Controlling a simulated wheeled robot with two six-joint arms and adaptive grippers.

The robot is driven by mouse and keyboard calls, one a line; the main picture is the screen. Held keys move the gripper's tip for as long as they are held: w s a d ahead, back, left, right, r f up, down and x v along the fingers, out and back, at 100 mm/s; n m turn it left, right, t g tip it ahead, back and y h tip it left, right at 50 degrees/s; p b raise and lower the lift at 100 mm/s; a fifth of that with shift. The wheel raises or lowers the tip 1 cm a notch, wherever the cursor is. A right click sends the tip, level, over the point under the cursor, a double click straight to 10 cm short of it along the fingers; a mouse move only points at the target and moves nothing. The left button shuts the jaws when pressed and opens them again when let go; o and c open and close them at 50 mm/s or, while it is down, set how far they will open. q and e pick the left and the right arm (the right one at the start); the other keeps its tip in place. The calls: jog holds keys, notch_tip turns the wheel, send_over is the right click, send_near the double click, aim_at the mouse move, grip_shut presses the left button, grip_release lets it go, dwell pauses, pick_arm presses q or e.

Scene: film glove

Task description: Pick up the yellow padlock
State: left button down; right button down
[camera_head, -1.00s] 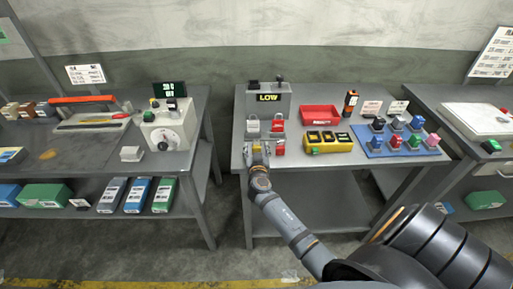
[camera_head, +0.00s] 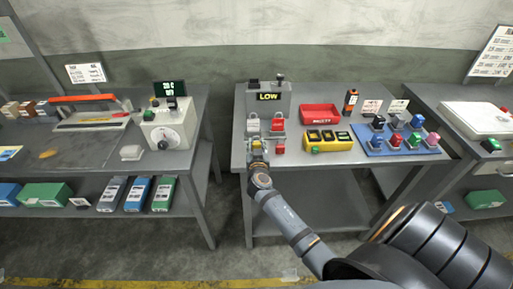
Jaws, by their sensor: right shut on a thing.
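The yellow padlock (camera_head: 257,144) is at the front left of the middle table (camera_head: 330,160), mostly hidden by my right gripper. My right gripper (camera_head: 257,149) is shut on it. At this size I cannot tell whether the padlock is clear of the table top. A red padlock (camera_head: 280,147) stands just right of the gripper. A white padlock (camera_head: 253,124) and another red one (camera_head: 278,123) stand behind. My left gripper is out of view.
A grey box marked LOW (camera_head: 268,98) stands at the back left. A red tray (camera_head: 320,115), a yellow block with black tops (camera_head: 328,142) and a blue board of coloured padlocks (camera_head: 395,145) are to the right. The table's left edge is close to my gripper.

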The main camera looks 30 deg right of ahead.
notch_tip(320, 180, up, 2)
jog(key=shift+r, duration=0.1)
jog(key=s+a+r+b, duration=0.1)
jog(key=s+a+r, duration=0.1)
jog(key=s+r, duration=0.2)
jog(key=s+a+r+b, duration=0.1)
jog(key=s+a+r, duration=0.1)
jog(key=s+r, duration=0.3)
jog(key=shift+s+a+r, duration=0.25)
jog(key=shift+s+r, duration=0.05)
jog(key=shift+s, duration=1.9)
jog(key=shift+w+a, duration=0.1)
jog(key=shift+w, duration=0.05)
